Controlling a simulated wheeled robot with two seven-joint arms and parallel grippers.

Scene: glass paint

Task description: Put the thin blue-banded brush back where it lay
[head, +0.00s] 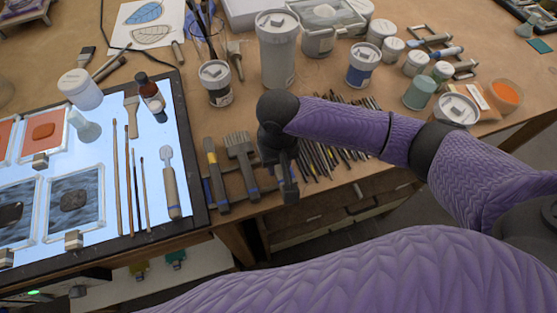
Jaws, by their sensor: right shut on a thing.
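My right gripper (287,190) points down over the front part of the table, just right of the flat brushes. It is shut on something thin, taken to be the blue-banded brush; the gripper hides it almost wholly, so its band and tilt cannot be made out. To its left lie a wide flat brush (240,150) and a narrower one (212,160), both with blue on their handles. To its right is a row of several thin dark tools (330,150), partly covered by my right arm. My left gripper is not in view.
A lit panel (100,190) at left holds thin brushes (135,190), a white-headed tool (169,185) and framed glass pieces (77,205). Jars, including a tall grey one (278,60), stand behind the gripper. The table's front edge and drawers (310,215) are close below.

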